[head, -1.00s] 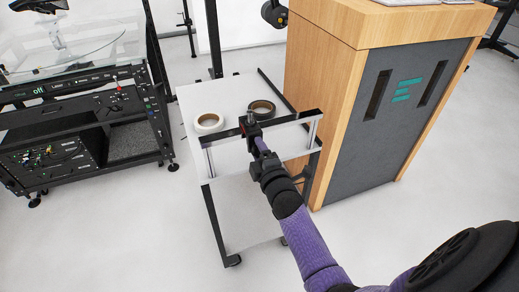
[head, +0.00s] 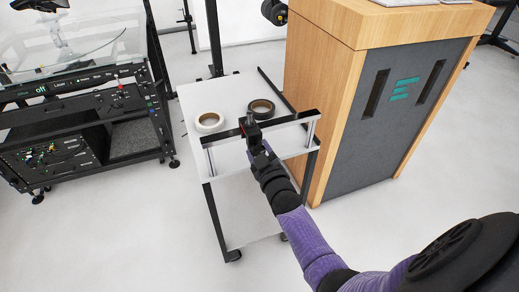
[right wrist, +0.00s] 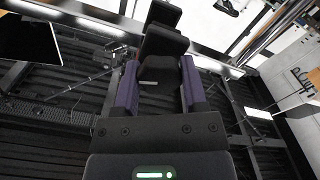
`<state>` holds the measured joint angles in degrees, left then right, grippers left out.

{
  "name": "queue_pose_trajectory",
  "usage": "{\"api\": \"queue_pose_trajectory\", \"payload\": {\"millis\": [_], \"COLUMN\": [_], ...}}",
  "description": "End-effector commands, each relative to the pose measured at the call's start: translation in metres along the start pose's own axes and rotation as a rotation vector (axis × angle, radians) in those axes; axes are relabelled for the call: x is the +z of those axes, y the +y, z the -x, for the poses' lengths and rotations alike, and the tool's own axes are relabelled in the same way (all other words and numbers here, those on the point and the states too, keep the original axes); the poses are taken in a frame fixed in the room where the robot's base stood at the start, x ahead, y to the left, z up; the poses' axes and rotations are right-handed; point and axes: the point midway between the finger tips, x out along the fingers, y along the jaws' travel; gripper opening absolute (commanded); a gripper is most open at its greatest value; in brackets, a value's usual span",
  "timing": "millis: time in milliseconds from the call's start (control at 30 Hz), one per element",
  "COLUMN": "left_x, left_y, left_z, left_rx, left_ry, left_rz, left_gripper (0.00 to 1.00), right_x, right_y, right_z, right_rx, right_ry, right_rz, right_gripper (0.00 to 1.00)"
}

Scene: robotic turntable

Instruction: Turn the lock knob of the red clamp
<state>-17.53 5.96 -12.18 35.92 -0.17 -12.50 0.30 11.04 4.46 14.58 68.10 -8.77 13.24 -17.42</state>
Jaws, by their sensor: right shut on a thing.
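My right gripper (head: 253,133) is at the near edge of the small white-topped cart, against the black bar. It is shut on a part of the red clamp, of which only a small red patch (head: 243,129) shows beside the fingers. The lock knob itself cannot be made out. In the right wrist view my right gripper (right wrist: 160,62) points up the picture, with a dark piece at and between its fingertips. My left gripper is not in view.
The cart top (head: 228,92) carries a white tape roll (head: 209,122) and a dark-edged tape roll (head: 262,108), behind my gripper. A wooden lectern (head: 330,85) stands close on the right. A black equipment rack (head: 85,125) stands left, with open floor between it and the cart.

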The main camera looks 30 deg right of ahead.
Motion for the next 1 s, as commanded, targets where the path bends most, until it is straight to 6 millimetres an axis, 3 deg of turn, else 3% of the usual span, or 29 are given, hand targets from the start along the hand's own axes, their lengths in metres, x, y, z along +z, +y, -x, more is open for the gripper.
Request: {"api": "queue_pose_trajectory", "payload": {"millis": [1000], "left_x": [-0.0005], "left_y": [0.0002], "left_z": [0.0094], "left_rx": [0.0], "left_ry": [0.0], "left_rz": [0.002], "left_gripper": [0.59], "right_x": [-0.0025], "right_y": [0.0023], "right_z": [-0.0017], "right_rx": [0.001], "right_ry": [0.009], "right_rz": [-0.962], "right_gripper": [0.0]}}
